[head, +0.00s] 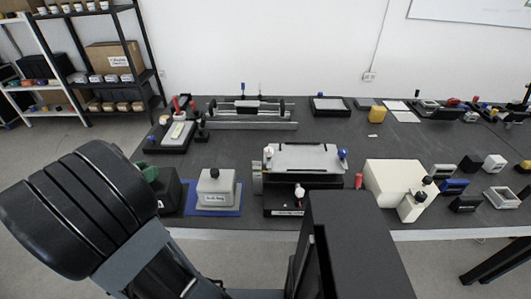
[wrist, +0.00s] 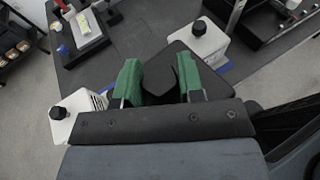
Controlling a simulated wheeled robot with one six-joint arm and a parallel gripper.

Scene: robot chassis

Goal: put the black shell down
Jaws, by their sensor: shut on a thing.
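My gripper (head: 150,172) has green fingers, which show on both sides of a black knob in the wrist view (wrist: 160,83). They are shut on the knob of the black shell (head: 170,192). The shell is a dark block at the left front of the table in the head view, and its dark top shows around the fingers in the wrist view (wrist: 212,78). My arm hides part of it in the head view. I cannot tell whether its underside touches the table.
A grey box with a black knob (head: 215,186) stands on a blue mat (head: 232,208) right of the shell. A fixture with a metal plate (head: 305,158) stands farther right, beside a cream box (head: 392,182). A red-handled tray (head: 170,140) lies behind. Bare table shows between them.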

